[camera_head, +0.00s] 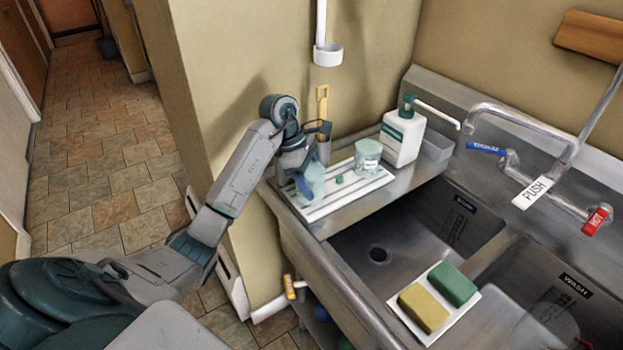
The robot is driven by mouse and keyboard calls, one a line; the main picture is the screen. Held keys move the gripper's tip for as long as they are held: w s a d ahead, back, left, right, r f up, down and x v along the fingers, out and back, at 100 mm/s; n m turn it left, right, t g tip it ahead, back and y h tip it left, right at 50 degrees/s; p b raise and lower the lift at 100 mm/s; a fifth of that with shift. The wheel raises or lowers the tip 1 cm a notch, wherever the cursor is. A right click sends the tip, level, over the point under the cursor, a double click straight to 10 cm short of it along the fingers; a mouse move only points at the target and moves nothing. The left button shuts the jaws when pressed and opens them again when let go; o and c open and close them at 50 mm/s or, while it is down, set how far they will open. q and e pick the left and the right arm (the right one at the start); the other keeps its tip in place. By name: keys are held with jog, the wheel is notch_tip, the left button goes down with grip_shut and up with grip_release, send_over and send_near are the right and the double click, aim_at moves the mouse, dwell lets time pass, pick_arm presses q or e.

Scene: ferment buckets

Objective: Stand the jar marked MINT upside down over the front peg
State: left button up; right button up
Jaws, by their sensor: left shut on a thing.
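My left gripper (301,167) reaches in over the left end of the white slatted rack (330,208). It is shut on a pale, see-through jar (314,184), partly hidden by the gripper. No MINT mark can be read on it, and I cannot tell which way up it is or whether it touches the rack. A small green peg top (339,179) shows on the rack just right of this jar. My right gripper is not in view.
A white soap bottle (402,138) with a green pump stands behind the rack. A tap (520,125) and a double steel sink (390,240) lie to the right. A wall corner stands at the left.

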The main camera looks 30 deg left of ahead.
pick_arm(q)
jog(key=shift+f+b, duration=0.35)
jog(key=o, duration=1.4)
jog(key=shift+r, duration=0.2)
jog(key=shift+s+a+r+p, duration=0.1)
jog(key=shift+a+r+p, duration=0.2)
jog(key=shift+r+p, duration=0.35)
jog(key=shift+r, duration=0.15)
jog(key=shift+a+r, duration=0.1)
jog(key=shift+p+v, duration=0.8)
jog(key=shift+v, duration=0.1)
